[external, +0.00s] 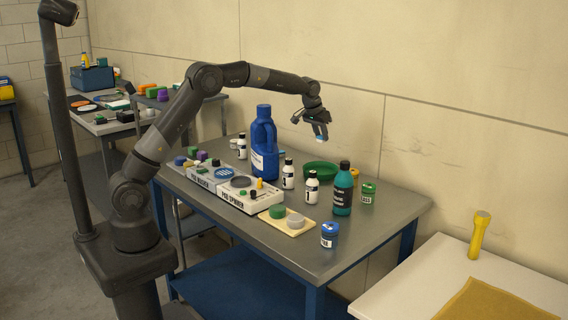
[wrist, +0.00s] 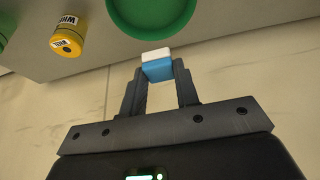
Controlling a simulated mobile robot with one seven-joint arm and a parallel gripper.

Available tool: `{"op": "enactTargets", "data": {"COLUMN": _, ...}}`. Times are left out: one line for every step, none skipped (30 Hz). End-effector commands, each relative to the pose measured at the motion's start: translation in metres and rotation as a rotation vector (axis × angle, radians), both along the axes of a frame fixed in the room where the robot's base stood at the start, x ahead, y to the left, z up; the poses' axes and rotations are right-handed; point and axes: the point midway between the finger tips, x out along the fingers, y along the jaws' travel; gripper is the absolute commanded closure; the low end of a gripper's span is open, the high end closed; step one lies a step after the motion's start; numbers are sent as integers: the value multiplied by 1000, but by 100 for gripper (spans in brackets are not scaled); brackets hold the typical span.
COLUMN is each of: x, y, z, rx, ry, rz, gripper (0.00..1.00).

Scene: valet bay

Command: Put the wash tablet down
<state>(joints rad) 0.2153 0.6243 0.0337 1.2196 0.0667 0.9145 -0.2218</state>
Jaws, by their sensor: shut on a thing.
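The wash tablet (wrist: 157,70) is a small block, blue with a white top layer. It also shows tiny in the external view (external: 321,138). My gripper (wrist: 158,79) is shut on it, one finger on each side. In the external view my gripper (external: 320,133) is raised well above the back part of the metal table (external: 375,222), over the area of the green bowl (external: 320,171). The bowl also shows in the wrist view (wrist: 150,22), just past the tablet; its inside looks empty there. The tablet touches nothing but the fingers.
A tall blue jug (external: 264,150), several white bottles and a teal bottle (external: 343,190) stand around the bowl. A yellow jar (wrist: 69,38) is beside it. A cream tray (external: 286,222) holds two round pieces. The wall is close behind. The table's front right is mostly clear.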

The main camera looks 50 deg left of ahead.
Motion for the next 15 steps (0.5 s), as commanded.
{"op": "enactTargets", "data": {"x": 0, "y": 0, "z": -10, "rx": 0, "ry": 2, "rz": 0, "gripper": 93}}
{"op": "enactTargets", "data": {"x": 0, "y": 0, "z": -14, "rx": 1, "ry": 2, "rz": 0, "gripper": 93}}
{"op": "enactTargets", "data": {"x": 0, "y": 0, "z": -18, "rx": 0, "ry": 1, "rz": 0, "gripper": 93}}
{"op": "enactTargets", "data": {"x": 0, "y": 0, "z": -20, "rx": 0, "ry": 0, "rz": 0, "gripper": 93}}
{"op": "enactTargets", "data": {"x": 0, "y": 0, "z": -22, "rx": 0, "ry": -1, "rz": 0, "gripper": 93}}
{"op": "enactTargets", "data": {"x": 0, "y": 0, "z": -24, "rx": 0, "ry": -1, "rz": 0, "gripper": 93}}
{"op": "enactTargets", "data": {"x": 0, "y": 0, "z": -26, "rx": 0, "ry": -1, "rz": 0, "gripper": 93}}
{"op": "enactTargets", "data": {"x": 0, "y": 0, "z": -28, "rx": 0, "ry": -1, "rz": 0, "gripper": 93}}
{"op": "enactTargets", "data": {"x": 0, "y": 0, "z": -31, "rx": 0, "ry": -1, "rz": 0, "gripper": 93}}
{"op": "enactTargets", "data": {"x": 0, "y": 0, "z": -34, "rx": 0, "ry": -1, "rz": 0, "gripper": 93}}
{"op": "enactTargets", "data": {"x": 0, "y": 0, "z": -37, "rx": 0, "ry": 0, "rz": 0, "gripper": 93}}
{"op": "enactTargets", "data": {"x": 0, "y": 0, "z": -41, "rx": 0, "ry": 1, "rz": 0, "gripper": 93}}
{"op": "enactTargets", "data": {"x": 0, "y": 0, "z": -45, "rx": 0, "ry": 1, "rz": 0, "gripper": 93}}
{"op": "enactTargets", "data": {"x": 0, "y": 0, "z": -48, "rx": 0, "ry": 1, "rz": 0, "gripper": 93}}
{"op": "enactTargets", "data": {"x": 0, "y": 0, "z": -53, "rx": 0, "ry": 1, "rz": 0, "gripper": 93}}
